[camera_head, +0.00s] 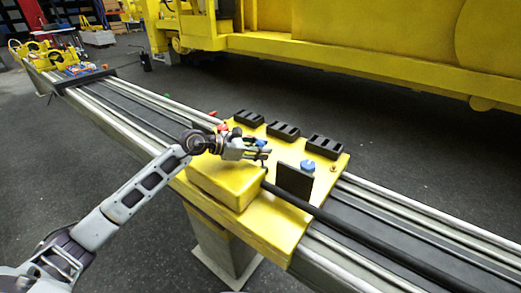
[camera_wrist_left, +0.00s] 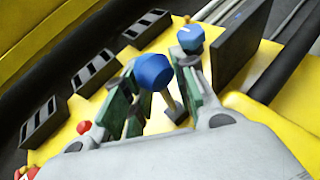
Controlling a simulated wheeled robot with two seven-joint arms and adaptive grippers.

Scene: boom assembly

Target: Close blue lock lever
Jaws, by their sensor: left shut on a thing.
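The blue lock lever has a round blue knob (camera_wrist_left: 153,72) on a thin metal stem. It sits between the two fingers of my left gripper (camera_wrist_left: 157,88) in the left wrist view, and the stem leans. In the head view my left gripper (camera_head: 260,151) is over the yellow plate (camera_head: 255,225), with the blue knob (camera_head: 262,143) showing at its fingertips. The gripper is shut on the lever; the exact contact is partly hidden. My right gripper is in neither view.
A second blue knob (camera_head: 307,166) stands beside an upright dark plate (camera_head: 294,182). Several black slotted blocks (camera_head: 284,131) line the plate's far edge. Red knobs (camera_head: 222,127) are at its left. A black rod (camera_head: 350,226) runs along the rail. A large yellow machine (camera_head: 350,60) stands behind.

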